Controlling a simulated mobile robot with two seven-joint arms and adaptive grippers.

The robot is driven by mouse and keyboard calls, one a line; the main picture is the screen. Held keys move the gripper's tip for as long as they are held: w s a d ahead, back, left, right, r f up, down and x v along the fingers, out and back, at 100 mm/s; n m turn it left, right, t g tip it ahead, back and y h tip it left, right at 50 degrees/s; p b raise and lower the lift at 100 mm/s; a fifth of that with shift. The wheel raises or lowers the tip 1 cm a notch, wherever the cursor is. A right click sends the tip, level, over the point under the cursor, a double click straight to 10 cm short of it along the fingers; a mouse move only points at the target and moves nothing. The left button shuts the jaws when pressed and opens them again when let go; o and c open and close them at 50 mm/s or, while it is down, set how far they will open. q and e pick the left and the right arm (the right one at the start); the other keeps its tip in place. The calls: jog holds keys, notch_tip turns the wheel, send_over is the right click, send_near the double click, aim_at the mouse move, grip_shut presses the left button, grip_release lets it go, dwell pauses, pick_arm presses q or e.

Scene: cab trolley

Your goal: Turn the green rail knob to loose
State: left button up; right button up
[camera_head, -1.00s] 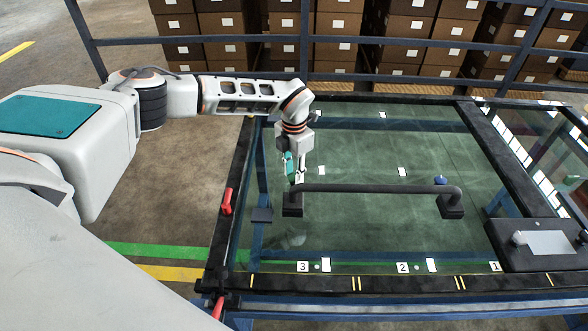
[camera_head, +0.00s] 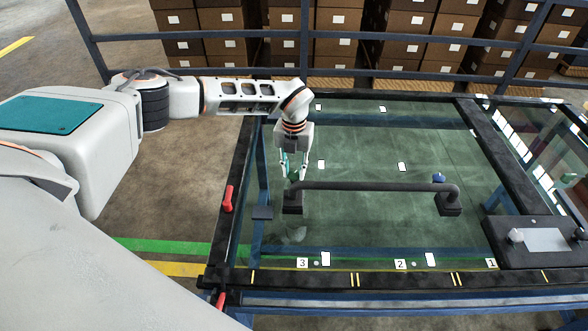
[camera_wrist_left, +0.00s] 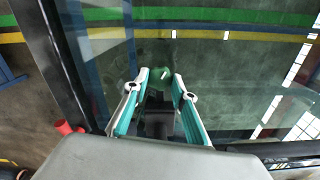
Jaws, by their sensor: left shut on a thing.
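The green rail knob (camera_head: 294,174) is at the left end of a dark rail (camera_head: 370,187) lying over the glass panel. Its rounded green top shows between the fingers in the left wrist view (camera_wrist_left: 162,77), with a pale mark on it. My left gripper (camera_head: 293,176) points down at the knob, one finger on each side, and is shut on it. The left gripper's teal-lined fingers (camera_wrist_left: 160,84) also flank the knob in the left wrist view. The knob's lower part is hard to see. My right gripper is not in view.
A blue knob (camera_head: 439,178) is at the rail's right end. Red handles (camera_head: 228,198) sit along the left frame edge. A dark box with a pale plate (camera_head: 548,240) is at the right. The glass (camera_head: 380,225) in front of the rail is clear.

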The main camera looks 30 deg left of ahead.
aim_at(294, 174)
pick_arm(q)
jog(key=shift+s+f, duration=0.15)
jog(key=o, duration=1.1)
jog(key=shift+r, duration=0.2)
jog(key=shift+r, duration=0.35)
notch_tip(294, 174, up, 11)
jog(key=shift+r, duration=0.1)
